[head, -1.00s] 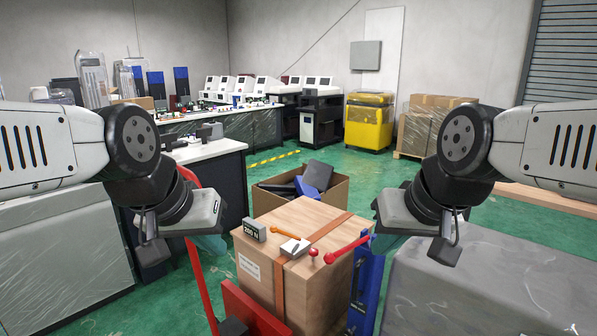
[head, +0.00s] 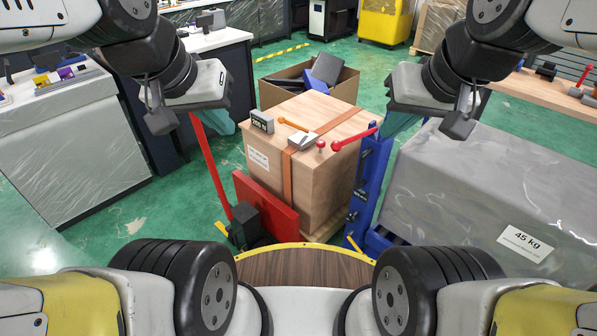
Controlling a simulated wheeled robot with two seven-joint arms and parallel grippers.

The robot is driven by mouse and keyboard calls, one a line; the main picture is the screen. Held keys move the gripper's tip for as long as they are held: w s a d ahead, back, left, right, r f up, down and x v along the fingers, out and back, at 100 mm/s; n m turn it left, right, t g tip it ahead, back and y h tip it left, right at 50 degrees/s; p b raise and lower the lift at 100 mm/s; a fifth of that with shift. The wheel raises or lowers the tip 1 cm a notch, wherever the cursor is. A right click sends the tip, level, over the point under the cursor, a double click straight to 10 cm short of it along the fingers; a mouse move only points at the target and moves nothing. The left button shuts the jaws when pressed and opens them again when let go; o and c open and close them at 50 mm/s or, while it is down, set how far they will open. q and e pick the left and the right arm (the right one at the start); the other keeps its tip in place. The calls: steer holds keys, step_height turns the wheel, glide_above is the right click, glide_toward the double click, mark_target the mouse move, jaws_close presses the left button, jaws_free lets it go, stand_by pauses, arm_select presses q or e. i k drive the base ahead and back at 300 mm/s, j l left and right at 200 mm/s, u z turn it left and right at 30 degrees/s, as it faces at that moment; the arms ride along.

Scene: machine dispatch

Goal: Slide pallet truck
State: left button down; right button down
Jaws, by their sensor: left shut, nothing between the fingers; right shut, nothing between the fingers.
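A red truck frame (head: 268,205) with a black box at its base and a long red handle bar (head: 210,168) stands at the near left side of a strapped wooden crate (head: 325,180). A blue frame (head: 369,185) stands at the crate's right side. I cannot tell whether the two belong to one truck. My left gripper (head: 222,122), with teal fingers, is shut and empty near the top of the red handle bar; contact is unclear. My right gripper (head: 401,122) is shut and empty above and right of the blue frame. The forks are hidden.
On the crate lie a small display box (head: 262,122), an orange-handled tool (head: 293,124) and a red-handled tool (head: 352,138). An open carton (head: 345,88) stands behind. A wrapped block marked 45 kg (head: 480,190) fills the right. Green floor is free at left.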

mark_target(245, 233)
steer(key=u, duration=0.85)
